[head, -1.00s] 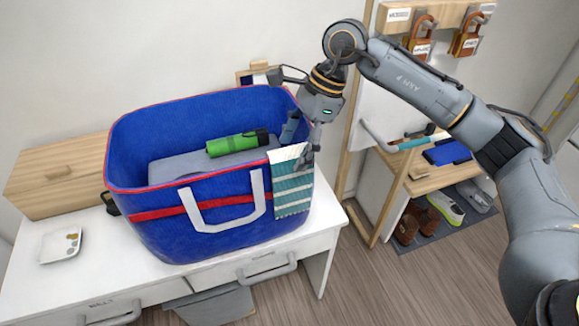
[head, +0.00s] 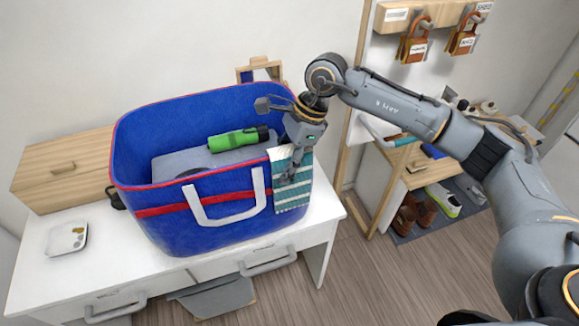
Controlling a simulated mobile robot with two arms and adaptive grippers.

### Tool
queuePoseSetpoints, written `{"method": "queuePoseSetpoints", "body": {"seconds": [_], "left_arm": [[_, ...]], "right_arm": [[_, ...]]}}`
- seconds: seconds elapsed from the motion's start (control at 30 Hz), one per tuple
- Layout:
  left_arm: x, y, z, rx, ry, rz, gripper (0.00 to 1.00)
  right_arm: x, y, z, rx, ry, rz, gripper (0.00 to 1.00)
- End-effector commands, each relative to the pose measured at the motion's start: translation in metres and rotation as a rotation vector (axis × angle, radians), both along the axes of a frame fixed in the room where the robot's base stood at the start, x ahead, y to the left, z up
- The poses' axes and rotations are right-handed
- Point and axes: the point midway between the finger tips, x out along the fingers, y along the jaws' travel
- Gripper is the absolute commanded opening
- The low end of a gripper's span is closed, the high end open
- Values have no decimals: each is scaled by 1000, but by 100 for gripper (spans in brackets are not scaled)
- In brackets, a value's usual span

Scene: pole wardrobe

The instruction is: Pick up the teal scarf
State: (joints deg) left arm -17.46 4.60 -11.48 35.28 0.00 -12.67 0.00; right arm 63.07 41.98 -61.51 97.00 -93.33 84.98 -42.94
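The teal scarf (head: 292,193), striped teal and white, hangs over the front right rim of a big blue bag (head: 222,188) with red trim and white handles. Its upper end is partly hidden by my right gripper (head: 291,166). That gripper points down at the rim from above. A finger lies in front of the scarf's upper part; the other finger is not clear to see. I cannot tell whether the fingers are closed on the cloth. My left gripper is not in view.
A green flashlight (head: 238,139) lies on a grey item in the bag. The bag stands on a white desk (head: 110,260), with a wooden box (head: 66,170) and small white dish (head: 66,239) at left. A wooden rack with padlocks (head: 416,46) and shoes (head: 425,208) stands at right.

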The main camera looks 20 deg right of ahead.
Motion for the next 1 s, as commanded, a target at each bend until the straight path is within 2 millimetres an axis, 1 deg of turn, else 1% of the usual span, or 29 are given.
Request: {"method": "queuePoseSetpoints", "body": {"seconds": [0.03,0.07,0.37,0.47,0.57,0.67,0.77,1.0], "left_arm": [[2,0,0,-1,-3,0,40],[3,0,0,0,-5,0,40],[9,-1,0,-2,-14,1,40],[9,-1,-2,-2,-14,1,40],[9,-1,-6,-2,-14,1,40],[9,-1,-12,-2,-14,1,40],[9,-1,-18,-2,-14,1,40],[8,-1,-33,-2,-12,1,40]], "right_arm": [[0,0,0,0,0,0,15],[0,0,0,0,0,0,9],[0,0,2,0,0,0,9],[1,0,7,1,-1,0,9],[1,0,16,0,-4,1,9],[1,0,32,1,-5,0,9],[1,0,53,2,-7,0,9],[1,1,112,2,-7,0,9]]}}
